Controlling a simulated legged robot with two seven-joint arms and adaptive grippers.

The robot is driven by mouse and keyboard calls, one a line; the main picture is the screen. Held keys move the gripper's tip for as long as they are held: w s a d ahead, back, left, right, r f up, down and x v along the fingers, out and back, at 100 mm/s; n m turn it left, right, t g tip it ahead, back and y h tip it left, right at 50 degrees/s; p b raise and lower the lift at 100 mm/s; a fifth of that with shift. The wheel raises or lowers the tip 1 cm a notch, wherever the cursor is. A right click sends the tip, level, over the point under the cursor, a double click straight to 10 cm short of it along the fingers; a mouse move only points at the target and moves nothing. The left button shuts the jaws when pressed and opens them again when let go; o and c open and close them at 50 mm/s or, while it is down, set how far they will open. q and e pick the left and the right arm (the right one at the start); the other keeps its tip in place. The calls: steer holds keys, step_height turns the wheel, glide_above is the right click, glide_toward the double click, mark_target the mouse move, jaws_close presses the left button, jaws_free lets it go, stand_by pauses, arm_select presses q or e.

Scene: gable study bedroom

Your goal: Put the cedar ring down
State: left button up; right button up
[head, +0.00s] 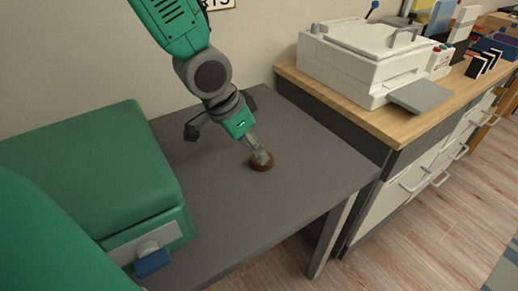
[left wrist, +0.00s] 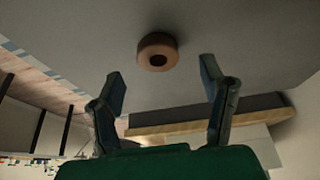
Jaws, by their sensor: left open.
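The cedar ring (head: 262,168) is a small reddish-brown ring lying flat on the grey table top (head: 215,215). My left gripper (head: 259,152) points down over it, and its fingers cover part of the ring in the head view. In the left wrist view my left gripper (left wrist: 162,74) is open, its two dark fingers well apart. The ring (left wrist: 157,43) shows there beyond the fingertips, with its dark hole visible and no finger touching it. My right gripper is in neither view.
A wooden counter (head: 440,107) with white drawers adjoins the table on the right. It carries a white box-shaped machine (head: 350,65) and small black upright items (head: 478,65). The table top around the ring is clear.

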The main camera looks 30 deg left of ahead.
arm_select(q)
steer(key=d+p+v, duration=0.1)
steer(key=p+v, duration=0.1)
steer(key=v, duration=0.4)
steer(key=shift+s+a+r, duration=0.2)
steer(key=shift+a+r, duration=0.15)
steer(key=shift+r, duration=0.1)
steer(key=shift+a, duration=0.25)
steer(key=shift+d, duration=0.1)
